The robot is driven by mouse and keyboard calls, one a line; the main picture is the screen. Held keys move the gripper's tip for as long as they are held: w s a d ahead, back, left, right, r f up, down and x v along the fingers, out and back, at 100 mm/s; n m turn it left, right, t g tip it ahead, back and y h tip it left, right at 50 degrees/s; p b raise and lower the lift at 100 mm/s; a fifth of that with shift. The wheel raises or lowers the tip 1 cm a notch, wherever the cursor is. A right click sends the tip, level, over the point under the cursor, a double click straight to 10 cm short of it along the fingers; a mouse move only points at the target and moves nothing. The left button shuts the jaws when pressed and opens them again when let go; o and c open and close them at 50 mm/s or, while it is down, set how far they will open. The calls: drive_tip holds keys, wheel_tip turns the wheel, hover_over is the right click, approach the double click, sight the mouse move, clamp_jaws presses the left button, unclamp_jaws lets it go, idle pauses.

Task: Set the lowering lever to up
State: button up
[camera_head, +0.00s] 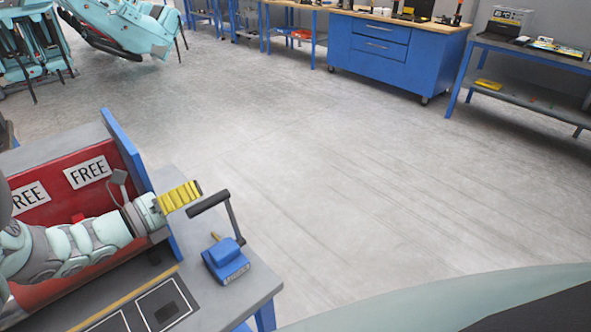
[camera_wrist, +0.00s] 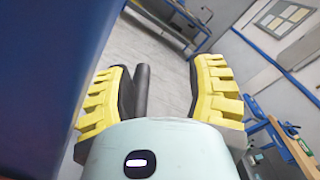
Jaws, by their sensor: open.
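The lowering lever is a blue block (camera_head: 226,262) on the grey bench corner, with a grey metal arm rising from it, tilted, to a black bar handle (camera_head: 208,201). A small label on the block is too small to read. My gripper (camera_head: 190,192) has yellow ribbed fingers and is open just left of the handle. In the wrist view the black handle (camera_wrist: 142,90) shows between the spread fingers of my gripper (camera_wrist: 162,75), close beside the left finger. A clear gap separates it from the right finger. I cannot tell whether it touches the left finger.
A red panel with "FREE" signs (camera_head: 87,173) and a blue edge plate (camera_head: 128,150) stand beside my arm. The plain blue surface at left in the wrist view (camera_wrist: 40,60) is close to my gripper. Workbenches (camera_head: 370,45) line the back. The floor (camera_head: 380,170) is clear.

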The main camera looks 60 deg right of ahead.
drive_tip(key=shift+w+r, duration=0.1)
drive_tip(key=shift+r, duration=2.35)
drive_tip(key=shift+c, duration=0.3)
